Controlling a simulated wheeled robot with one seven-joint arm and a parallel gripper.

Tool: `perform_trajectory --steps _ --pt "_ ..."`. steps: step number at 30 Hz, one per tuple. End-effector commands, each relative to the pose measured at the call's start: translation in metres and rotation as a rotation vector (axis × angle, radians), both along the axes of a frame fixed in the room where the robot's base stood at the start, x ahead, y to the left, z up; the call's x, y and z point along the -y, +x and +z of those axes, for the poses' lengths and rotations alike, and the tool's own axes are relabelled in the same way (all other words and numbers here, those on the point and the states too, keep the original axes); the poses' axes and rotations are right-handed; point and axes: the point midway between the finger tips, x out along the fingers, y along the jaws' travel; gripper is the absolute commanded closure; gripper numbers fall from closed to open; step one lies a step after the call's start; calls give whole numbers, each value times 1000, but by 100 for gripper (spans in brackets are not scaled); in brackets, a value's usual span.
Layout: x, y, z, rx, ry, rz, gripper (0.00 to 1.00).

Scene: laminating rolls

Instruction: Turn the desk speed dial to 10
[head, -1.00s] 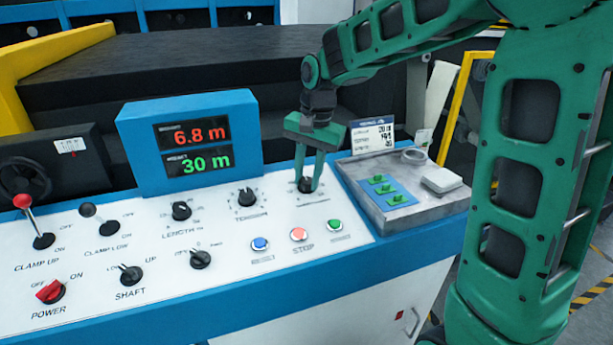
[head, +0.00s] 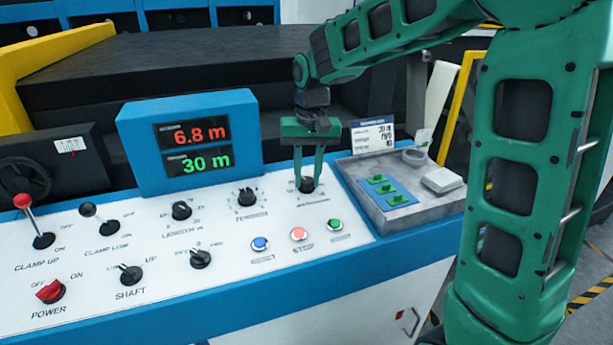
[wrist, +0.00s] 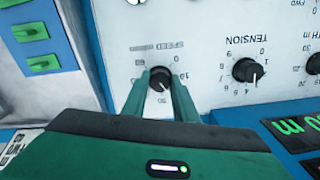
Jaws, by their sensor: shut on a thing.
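The speed dial (head: 306,184) is a black round knob on the white sloped panel, right of the tension dial (head: 246,196). My gripper (head: 307,190) points down at it, its two green fingers shut on the knob's sides. In the wrist view the speed dial (wrist: 160,78) sits between the fingertips of my gripper (wrist: 161,84), under an upside-down SPEED label. A small pale mark shows on the knob's lower right side. A "10" is printed close to its right; the fingers cover part of the scale, so the exact setting cannot be told.
The display (head: 188,148) reads 6.8 m and 30 m. A grey tray (head: 375,222) with green parts lies right of the dial. Blue, red and green buttons (head: 299,234) are in front. The tension dial also shows close by in the wrist view (wrist: 246,70).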

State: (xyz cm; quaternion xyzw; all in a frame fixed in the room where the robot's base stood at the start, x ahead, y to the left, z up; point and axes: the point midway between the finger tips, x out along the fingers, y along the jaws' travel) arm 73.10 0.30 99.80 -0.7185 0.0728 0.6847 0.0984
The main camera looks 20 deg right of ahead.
Motion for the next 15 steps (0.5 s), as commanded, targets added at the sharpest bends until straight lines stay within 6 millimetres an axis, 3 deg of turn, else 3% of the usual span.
perform_trajectory --steps 15 --pt "-1 2 1 6 -86 482 96"
